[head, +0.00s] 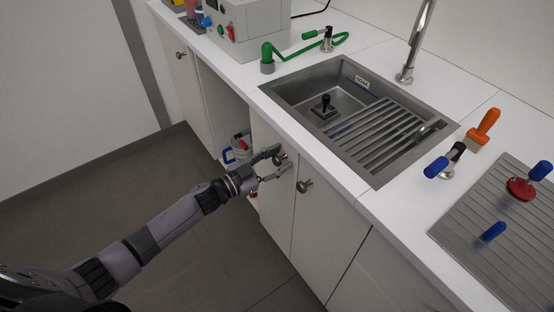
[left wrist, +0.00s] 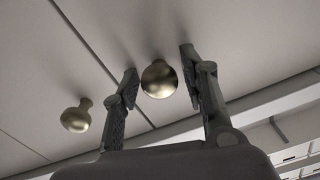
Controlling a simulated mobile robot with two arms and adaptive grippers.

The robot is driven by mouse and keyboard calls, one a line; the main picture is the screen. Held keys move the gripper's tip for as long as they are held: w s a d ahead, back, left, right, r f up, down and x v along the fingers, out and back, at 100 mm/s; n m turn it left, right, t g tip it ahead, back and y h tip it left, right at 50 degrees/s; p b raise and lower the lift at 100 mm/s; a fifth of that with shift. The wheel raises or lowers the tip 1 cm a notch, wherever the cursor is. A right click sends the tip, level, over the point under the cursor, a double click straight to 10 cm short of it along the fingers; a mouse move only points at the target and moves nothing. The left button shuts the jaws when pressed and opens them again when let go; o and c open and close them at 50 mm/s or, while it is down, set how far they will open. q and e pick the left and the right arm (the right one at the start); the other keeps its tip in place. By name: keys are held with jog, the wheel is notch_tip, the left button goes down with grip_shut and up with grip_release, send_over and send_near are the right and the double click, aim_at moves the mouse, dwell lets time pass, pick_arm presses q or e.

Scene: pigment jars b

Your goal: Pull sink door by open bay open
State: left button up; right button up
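The sink door by the open bay (head: 270,213) is a white cabinet door under the sink, and it looks closed. Its round brass knob (head: 279,159) shows between the fingers of my left gripper (head: 283,163). In the left wrist view the knob (left wrist: 159,79) sits between the two spread fingertips, with a gap on each side. My left gripper (left wrist: 160,85) is open around it and not clamped. The neighbouring sink door (head: 318,232) has its own knob (head: 304,186), also seen in the left wrist view (left wrist: 76,117). My right gripper is not in view.
The open bay (head: 222,108) left of the door holds a blue-handled container (head: 236,152) and other items. Above are the white counter (head: 372,200), steel sink (head: 345,115), tap (head: 415,40) and several tools. The grey floor (head: 130,190) before the cabinets is clear.

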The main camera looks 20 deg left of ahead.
pick_arm(q)
grip_shut()
dwell(0.6)
